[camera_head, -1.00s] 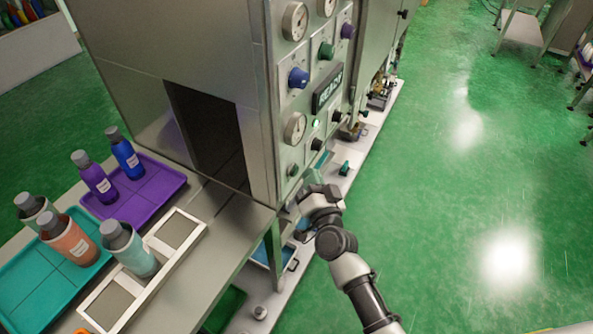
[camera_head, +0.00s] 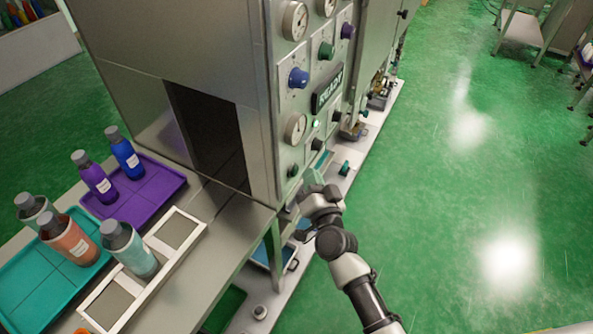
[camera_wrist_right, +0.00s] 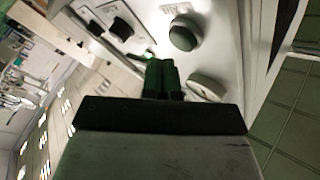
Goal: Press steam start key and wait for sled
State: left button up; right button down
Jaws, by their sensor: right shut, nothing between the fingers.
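The upright control panel (camera_head: 312,75) of the steam machine carries gauges, coloured knobs, a dark display reading READY (camera_head: 327,89) and a lit green lamp (camera_head: 316,123). My right gripper (camera_head: 313,180) is shut and empty, just in front of the panel's lower part; its closed fingers also show in the right wrist view (camera_wrist_right: 162,78). I cannot tell whether the fingers touch the panel, nor which control is the steam start key. My left gripper is not in view.
The machine's dark tunnel opening (camera_head: 208,130) faces the table at left. On the table are a purple tray (camera_head: 150,199) with two bottles, a teal tray (camera_head: 40,285) and a white two-pad frame (camera_head: 150,262).

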jog(key=shift+a, duration=0.1)
dwell(0.6)
jog(key=shift+w+a, duration=0.25)
